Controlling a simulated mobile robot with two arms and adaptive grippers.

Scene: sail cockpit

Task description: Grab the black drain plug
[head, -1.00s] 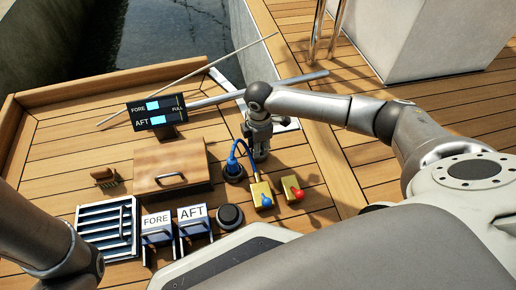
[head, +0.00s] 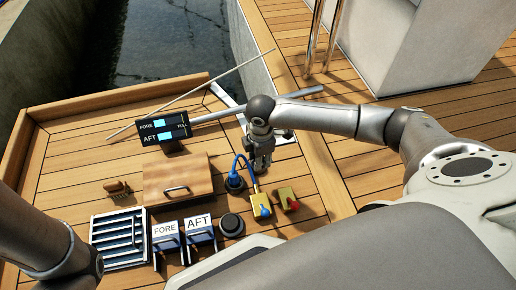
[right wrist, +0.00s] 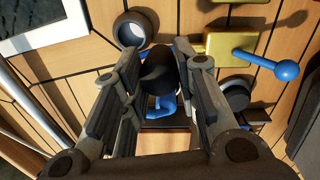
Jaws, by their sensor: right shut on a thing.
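My right gripper (head: 262,164) hangs over the deck at the right of the blue hose. In the right wrist view my right gripper (right wrist: 155,100) is shut on a dark, rounded thing (right wrist: 158,72), which looks like the black drain plug. Blue shows just below and behind it, and its lower part is hidden. In the head view the fingers and arm hide the held thing. My left gripper is out of view; only a link of my left arm shows.
Beside the gripper are a black socket (head: 235,183) with a blue hose (head: 240,160), a yellow valve with a blue knob (head: 261,206) and one with a red knob (head: 287,199). A round black fitting (head: 231,225), FORE and AFT boxes (head: 165,232) and a wooden hatch (head: 177,179) lie left.

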